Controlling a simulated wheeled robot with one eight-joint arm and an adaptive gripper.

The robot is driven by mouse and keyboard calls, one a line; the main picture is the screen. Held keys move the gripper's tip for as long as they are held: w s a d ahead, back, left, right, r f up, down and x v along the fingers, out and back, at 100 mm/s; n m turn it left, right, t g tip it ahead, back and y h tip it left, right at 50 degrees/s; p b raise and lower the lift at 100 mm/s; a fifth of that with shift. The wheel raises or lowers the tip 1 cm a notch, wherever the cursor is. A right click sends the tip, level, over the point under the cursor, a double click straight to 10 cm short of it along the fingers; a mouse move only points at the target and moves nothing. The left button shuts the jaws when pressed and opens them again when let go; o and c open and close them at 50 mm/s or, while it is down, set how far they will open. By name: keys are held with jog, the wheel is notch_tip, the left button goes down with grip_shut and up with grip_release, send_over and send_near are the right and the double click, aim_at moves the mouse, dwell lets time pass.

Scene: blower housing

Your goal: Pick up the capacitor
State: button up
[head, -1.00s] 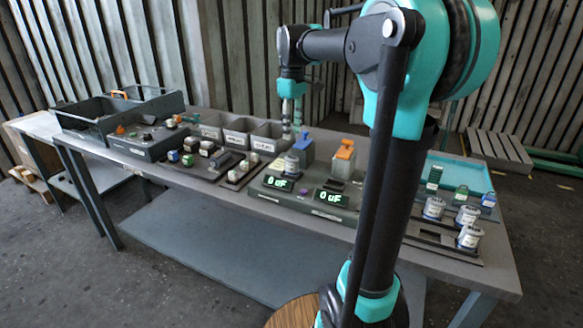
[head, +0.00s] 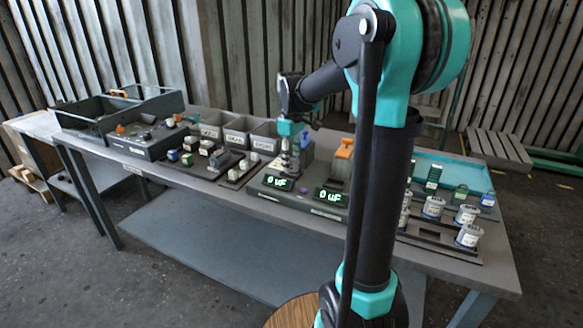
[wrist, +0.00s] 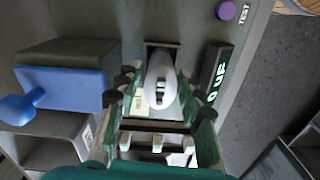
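A capacitor (wrist: 160,82), a pale silver can with a dark-marked top, stands in the socket of the left tester (head: 268,196), whose green display reads 0 uF. In the head view it is mostly covered by my gripper (head: 287,158), which points down over that tester. In the wrist view my gripper (wrist: 158,88) is open, with green fingers and dark tips on either side of the capacitor. A gap seems to show on both sides of it; contact cannot be made out for certain.
A blue lever block (wrist: 62,90) stands close beside the socket, and a purple TEST button (wrist: 226,11) is nearby. An orange-topped block (head: 344,149) stands to the right. White capacitors (head: 468,214) sit at the table's right end. Grey bins (head: 237,137) stand behind.

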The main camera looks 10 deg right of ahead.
jog(key=c, duration=0.7)
jog(key=shift+r, duration=0.1)
jog(key=shift+c, duration=0.2)
